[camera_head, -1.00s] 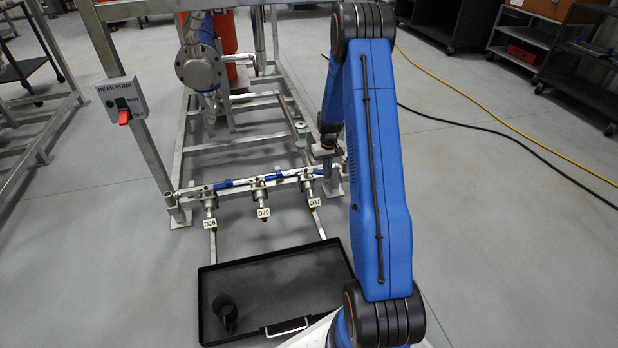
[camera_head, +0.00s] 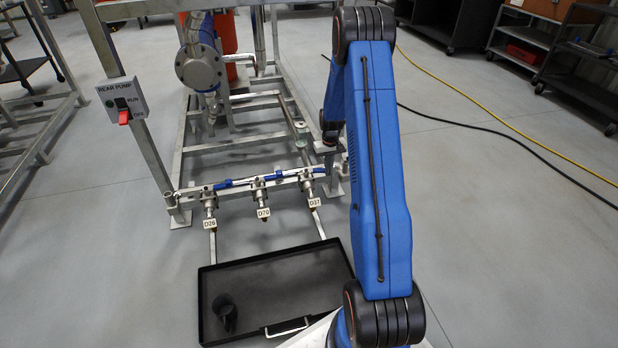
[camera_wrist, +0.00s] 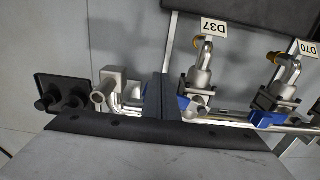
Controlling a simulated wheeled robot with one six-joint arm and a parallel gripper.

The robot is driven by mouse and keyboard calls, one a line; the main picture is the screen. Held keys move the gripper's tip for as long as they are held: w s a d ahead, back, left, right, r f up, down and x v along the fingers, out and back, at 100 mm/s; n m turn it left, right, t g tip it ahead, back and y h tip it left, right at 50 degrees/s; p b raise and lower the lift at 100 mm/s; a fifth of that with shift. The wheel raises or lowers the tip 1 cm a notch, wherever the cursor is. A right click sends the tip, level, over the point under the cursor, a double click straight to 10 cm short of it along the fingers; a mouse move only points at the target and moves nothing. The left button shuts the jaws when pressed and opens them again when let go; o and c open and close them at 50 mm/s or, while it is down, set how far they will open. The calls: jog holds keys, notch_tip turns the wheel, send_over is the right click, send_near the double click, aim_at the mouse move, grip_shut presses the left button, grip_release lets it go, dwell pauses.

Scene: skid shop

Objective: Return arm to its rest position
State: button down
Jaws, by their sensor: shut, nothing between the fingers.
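My blue arm (camera_head: 380,170) rises in the right middle of the head view, bends at the top and reaches back down beside the skid frame. My gripper (camera_wrist: 158,85) is shut and empty in the wrist view, its dark fingers together and pointing up the picture. In the head view the wrist end is small and partly hidden behind my arm, close to the right end of the valve pipe. Valve D70 (camera_wrist: 278,92) is further right.
The drain row (camera_head: 250,183) carries tags D26, D70 and D37. A black tray (camera_head: 275,262) with a dark object (camera_head: 225,308) in it lies on the floor in front. A switch box (camera_head: 123,100) labelled REAR PUMP is at left. Floor at right is open, crossed by cables (camera_head: 510,120).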

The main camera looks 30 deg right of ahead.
jog(key=shift+w+d, duration=0.35)
jog(key=shift+w, duration=0.1)
jog(key=shift+s, duration=0.15)
notch_tip(320, 180, up, 7)
jog(key=shift+s+a, duration=0.15)
jog(key=shift+s, duration=0.3)
dwell(0.8)
dwell(0.4)
